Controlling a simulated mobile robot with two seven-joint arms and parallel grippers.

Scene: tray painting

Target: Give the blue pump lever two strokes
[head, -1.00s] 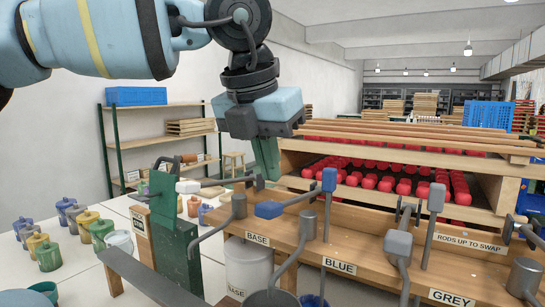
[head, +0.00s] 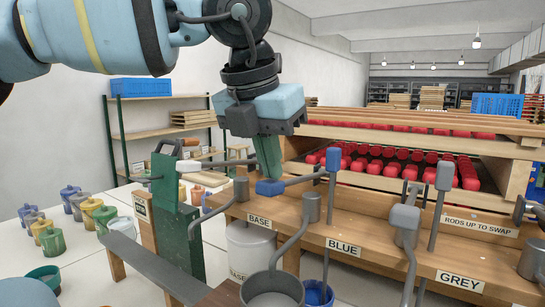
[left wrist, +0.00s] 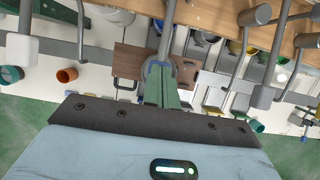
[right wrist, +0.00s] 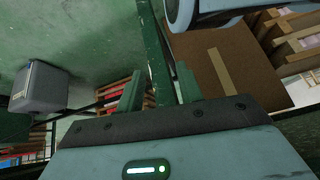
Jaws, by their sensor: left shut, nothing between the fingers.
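The blue pump lever's blue grip (head: 270,187) is in the head view, above the bench between the BASE and BLUE labels. Its rod runs right and slightly up toward the pump. My left gripper (head: 272,178) is shut and empty, pointing down. Its green fingertips are right at the top of the blue grip; I cannot tell if they touch.
An upright rod with a blue top (head: 333,159) stands right of the lever. A grey pot (head: 272,290) and blue cup (head: 317,294) sit below. A green stand (head: 182,220) is at left. Racks of red rollers (head: 400,165) lie behind the bench.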

